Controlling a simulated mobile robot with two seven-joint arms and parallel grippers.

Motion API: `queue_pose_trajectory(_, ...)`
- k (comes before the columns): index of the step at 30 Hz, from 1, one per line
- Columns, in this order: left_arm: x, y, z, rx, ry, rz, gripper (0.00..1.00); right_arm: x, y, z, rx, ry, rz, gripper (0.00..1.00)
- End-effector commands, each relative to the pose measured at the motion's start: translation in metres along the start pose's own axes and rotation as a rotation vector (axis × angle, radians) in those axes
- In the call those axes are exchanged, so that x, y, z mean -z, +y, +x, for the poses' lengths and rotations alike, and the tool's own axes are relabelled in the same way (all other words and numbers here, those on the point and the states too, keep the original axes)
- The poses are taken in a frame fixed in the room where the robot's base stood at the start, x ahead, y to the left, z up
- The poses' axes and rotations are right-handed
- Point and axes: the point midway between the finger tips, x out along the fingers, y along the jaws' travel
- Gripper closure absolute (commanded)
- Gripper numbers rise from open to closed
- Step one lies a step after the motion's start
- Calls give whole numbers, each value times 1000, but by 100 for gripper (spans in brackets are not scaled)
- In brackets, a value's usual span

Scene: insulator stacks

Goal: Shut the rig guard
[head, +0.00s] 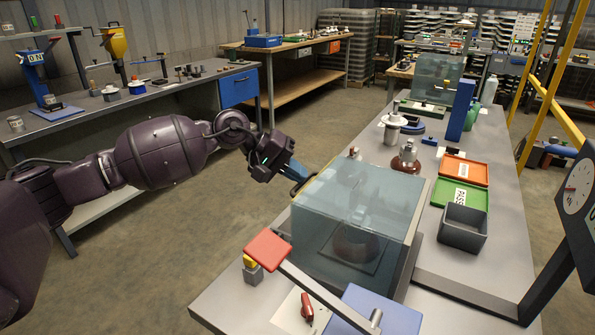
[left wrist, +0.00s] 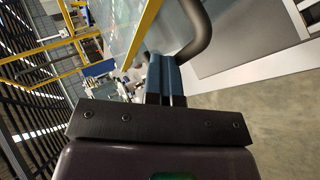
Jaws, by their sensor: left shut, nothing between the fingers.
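The rig guard (head: 395,196), a clear bluish box, stands at the near end of the right-hand bench. A brown insulator (head: 355,243) shows through it. I cannot tell how far the guard is open. My left gripper (head: 297,172) is at the guard's upper left edge, with its blue fingers shut and empty. In the left wrist view, the fingers (left wrist: 165,78) are close beside a dark curved bar (left wrist: 203,32), which looks like the guard's handle. I cannot tell whether they touch it. Clear panel (left wrist: 135,30) shows beyond the bar. My right gripper is not in view.
A lever with a red square end (head: 268,249) and a red switch (head: 307,307) are in front of the guard. A grey bin (head: 462,229), a green tray (head: 449,205) and an orange tray (head: 475,172) lie to its right. A dial gauge (head: 576,187) stands far right. Floor is clear left of the bench.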

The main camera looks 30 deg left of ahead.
Motion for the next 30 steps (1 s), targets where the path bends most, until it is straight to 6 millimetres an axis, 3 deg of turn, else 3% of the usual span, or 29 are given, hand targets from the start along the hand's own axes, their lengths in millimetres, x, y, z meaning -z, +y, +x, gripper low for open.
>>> queue_pose_trajectory(8, -3, -7, 5, 10, -11, -8, 100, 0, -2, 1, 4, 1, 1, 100)
queue_pose_trajectory(14, -4, 11, -6, 6, -4, -2, 100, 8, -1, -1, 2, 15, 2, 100)
queue_pose_trajectory(19, -7, 41, -26, 0, 8, 3, 100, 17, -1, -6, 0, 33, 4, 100)
queue_pose_trajectory(21, -6, 33, -40, 4, 7, -5, 100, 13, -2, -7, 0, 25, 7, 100)
queue_pose_trajectory(30, -5, 28, -96, 3, 7, -3, 100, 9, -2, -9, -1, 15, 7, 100)
